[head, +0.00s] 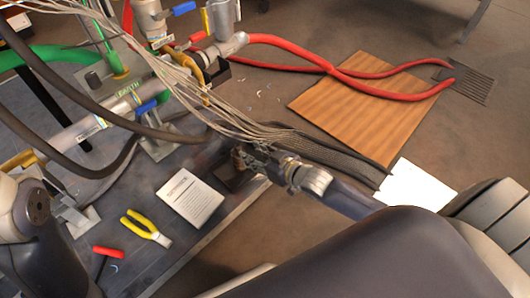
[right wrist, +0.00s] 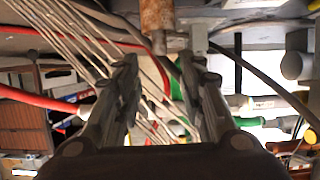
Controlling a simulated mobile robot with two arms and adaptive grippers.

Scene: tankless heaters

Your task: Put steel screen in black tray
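My right gripper (head: 250,158) is above the far right part of the grey workbench, beside the loose wires. In the right wrist view its two fingers (right wrist: 160,62) are apart, with no object clearly held between them. A small dark, tray-like object (head: 229,178) lies on the bench just below and left of this gripper, partly hidden by it; I cannot tell for sure that it is the black tray. I cannot make out the steel screen in either view. My left arm shows at the left edge, but its gripper does not clearly show.
A white booklet (head: 190,198), yellow-handled pliers (head: 146,229) and a red-handled tool (head: 108,252) lie on the workbench (head: 170,262). Pipes with valves (head: 105,112) and loose wires (head: 190,85) crowd its back. Red hoses (head: 395,94) cross a wooden board (head: 345,112) on the floor.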

